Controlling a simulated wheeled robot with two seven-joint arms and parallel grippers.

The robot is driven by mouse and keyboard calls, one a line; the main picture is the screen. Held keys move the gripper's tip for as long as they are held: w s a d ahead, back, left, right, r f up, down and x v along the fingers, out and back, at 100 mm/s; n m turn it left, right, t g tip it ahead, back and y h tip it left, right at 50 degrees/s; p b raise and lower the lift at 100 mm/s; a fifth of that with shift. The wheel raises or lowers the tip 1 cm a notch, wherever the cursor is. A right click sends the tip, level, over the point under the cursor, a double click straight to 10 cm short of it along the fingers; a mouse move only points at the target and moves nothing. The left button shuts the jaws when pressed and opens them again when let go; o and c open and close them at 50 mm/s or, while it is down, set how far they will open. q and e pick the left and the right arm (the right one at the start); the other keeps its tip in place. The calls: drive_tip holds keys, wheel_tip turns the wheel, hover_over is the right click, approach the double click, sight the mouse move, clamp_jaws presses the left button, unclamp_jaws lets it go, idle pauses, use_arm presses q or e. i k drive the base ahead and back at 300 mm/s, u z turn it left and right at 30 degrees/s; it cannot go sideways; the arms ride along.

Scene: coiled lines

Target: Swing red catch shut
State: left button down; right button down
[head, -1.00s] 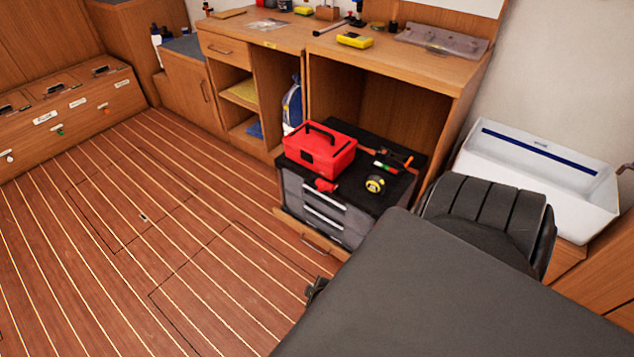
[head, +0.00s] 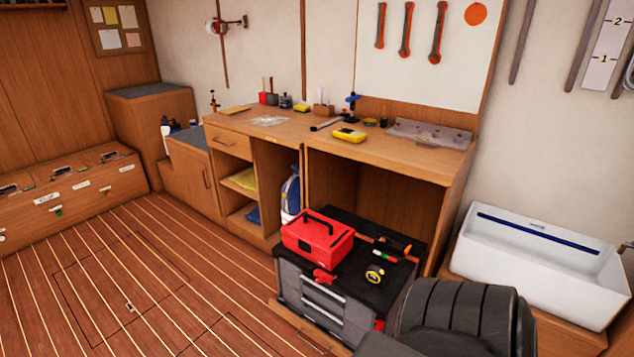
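A grey tool chest (head: 325,300) with a black top and several drawers stands on the floor in front of the workbench. A small red piece (head: 324,276), which looks like a catch, sticks out at the upper front edge of the chest. Another small red piece (head: 379,325) shows low at the chest's right front corner. I cannot tell from here which is the task's catch or how far either is swung. Neither of my grippers is in view.
A red toolbox (head: 317,238), a tape measure (head: 375,274) and hand tools lie on the chest. A black ridged padded shape (head: 465,318) stands close at the lower right, beside the chest. A white sink (head: 540,262) is at right. The planked floor (head: 130,270) at left is clear.

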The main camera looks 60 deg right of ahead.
sight(324, 279)
drive_tip(key=u, duration=0.8)
drive_tip(key=k, duration=0.8)
drive_tip(key=z, duration=0.85)
